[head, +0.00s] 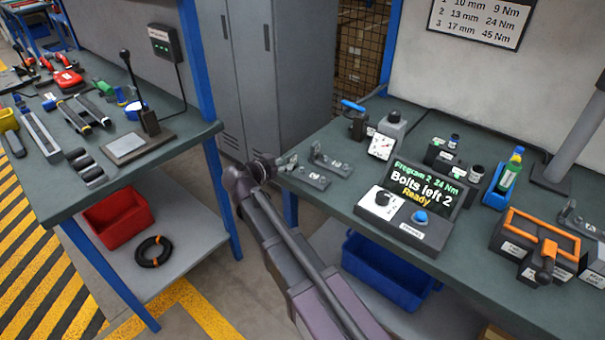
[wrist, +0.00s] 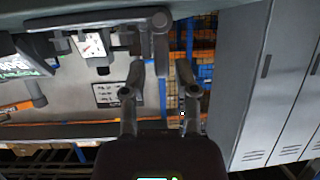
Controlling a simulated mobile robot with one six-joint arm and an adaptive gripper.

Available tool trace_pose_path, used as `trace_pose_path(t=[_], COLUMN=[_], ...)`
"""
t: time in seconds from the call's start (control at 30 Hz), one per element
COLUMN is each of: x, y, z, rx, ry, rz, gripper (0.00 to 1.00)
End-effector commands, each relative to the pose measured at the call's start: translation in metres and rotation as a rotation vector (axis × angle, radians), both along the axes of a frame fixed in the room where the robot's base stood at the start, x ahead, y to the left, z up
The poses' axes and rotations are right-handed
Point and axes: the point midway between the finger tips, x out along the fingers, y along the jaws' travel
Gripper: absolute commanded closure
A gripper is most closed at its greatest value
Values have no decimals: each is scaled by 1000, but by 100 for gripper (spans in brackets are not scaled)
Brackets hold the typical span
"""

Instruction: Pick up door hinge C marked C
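Two grey metal hinges lie near the left corner of the right bench in the head view: one farther back (head: 330,160), one nearer the edge (head: 306,178). Small white marks show on them, but I cannot read which is C. My gripper (head: 266,163) is just left of the nearer hinge, at the bench corner. In the wrist view my gripper (wrist: 160,70) has its two fingers apart. A dark grey bar with a rounded end (wrist: 160,22) stands ahead of the fingers; I cannot tell whether it is a hinge or whether anything touches it.
The right bench (head: 340,208) also carries a controller (head: 405,212) reading "Bolts left 2", a dial gauge (head: 381,146) and an orange-handled case (head: 535,245). Grey lockers (head: 250,70) stand behind. The left bench (head: 190,125) holds tools. A floor gap separates the benches.

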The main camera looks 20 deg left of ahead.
Motion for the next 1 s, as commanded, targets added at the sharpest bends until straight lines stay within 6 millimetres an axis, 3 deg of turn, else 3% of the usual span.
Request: trace_pose_path(t=[0.47, 1.0], x=[41, 43], y=[-11, -12], z=[-18, -18], rx=[0, 0], ry=[0, 0], rz=[1, 2], gripper=[61, 61])
